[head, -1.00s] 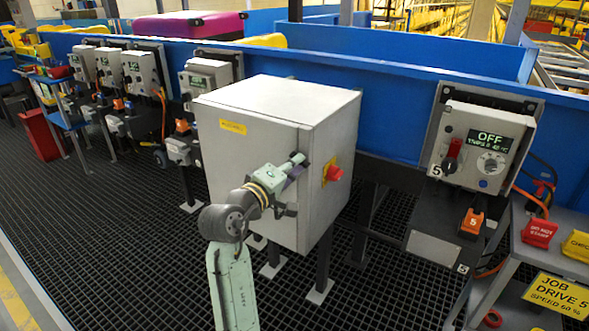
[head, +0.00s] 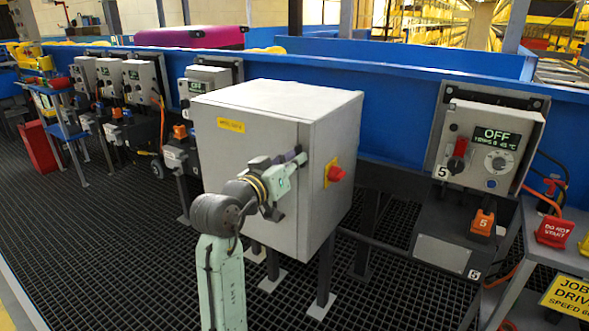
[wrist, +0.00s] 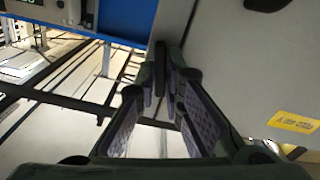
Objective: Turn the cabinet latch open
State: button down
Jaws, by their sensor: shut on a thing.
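The grey cabinet (head: 235,165) stands upright in the middle of the head view, its front door closed as far as I can see. My gripper (head: 297,158) is at the right edge of the door front. In the wrist view the two padded fingers of my gripper (wrist: 168,95) reach along the door, shut on a dark narrow piece, the latch handle (wrist: 160,58). The fingers hide most of the latch, so its exact angle is hard to tell. The latch is not clearly visible in the head view.
A red knob on a yellow plate (head: 335,173) sits on the cabinet's right side, close to my gripper. A control box reading OFF (head: 490,145) is farther right. A blue conveyor wall (head: 400,110) runs behind. Dark grating floor (head: 110,240) is open at left.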

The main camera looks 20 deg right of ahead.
jog(key=shift+m+b, duration=0.9)
jog(key=shift+m, duration=0.6)
jog(key=c, duration=1.7)
grip_release()
jog(key=v, duration=1.2)
